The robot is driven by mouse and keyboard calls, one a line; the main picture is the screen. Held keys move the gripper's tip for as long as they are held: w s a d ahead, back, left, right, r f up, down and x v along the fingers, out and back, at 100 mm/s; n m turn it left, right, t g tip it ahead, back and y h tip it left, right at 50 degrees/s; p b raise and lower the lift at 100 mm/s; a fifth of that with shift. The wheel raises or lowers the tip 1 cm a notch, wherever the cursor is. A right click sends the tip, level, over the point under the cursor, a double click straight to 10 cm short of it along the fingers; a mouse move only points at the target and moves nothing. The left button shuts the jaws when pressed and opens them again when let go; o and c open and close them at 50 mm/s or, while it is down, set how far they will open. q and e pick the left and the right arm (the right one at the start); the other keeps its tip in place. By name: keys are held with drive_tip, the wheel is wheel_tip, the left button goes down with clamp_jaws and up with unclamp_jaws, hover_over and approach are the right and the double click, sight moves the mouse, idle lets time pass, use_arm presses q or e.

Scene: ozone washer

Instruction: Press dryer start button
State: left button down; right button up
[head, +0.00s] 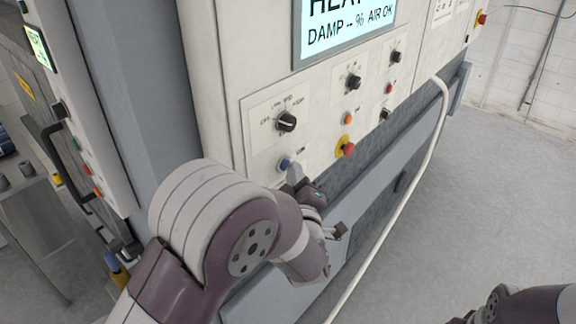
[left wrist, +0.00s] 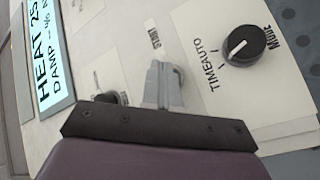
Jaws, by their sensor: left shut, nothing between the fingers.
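The dryer's control panel (head: 318,118) is cream with knobs and buttons. A blue button (head: 285,164) sits at its lower left. My left gripper (head: 296,174) is shut and empty, with its grey fingertips just right of the blue button. I cannot tell whether they touch it. In the left wrist view the shut fingers (left wrist: 166,72) point at the panel just below a START label (left wrist: 154,34). No button shows there; the fingers may hide it. My right gripper is out of view; only part of that arm shows at the lower right.
A black mode knob (head: 286,122) sits above the blue button; it also shows in the left wrist view (left wrist: 245,43). A red emergency button (head: 347,149) on yellow lies to the right. A display (head: 345,26) is above. A white hose (head: 437,125) hangs across the front.

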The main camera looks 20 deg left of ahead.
use_arm(q)
drive_tip(key=shift+s+d, duration=0.3)
drive_tip(key=shift+d, duration=0.45)
drive_tip(key=d, duration=0.1)
drive_tip(key=s+d, duration=0.1)
drive_tip(key=d, duration=0.1)
drive_tip(key=d+b, duration=0.1)
drive_tip(key=shift+s+d, duration=0.35)
idle(0.4)
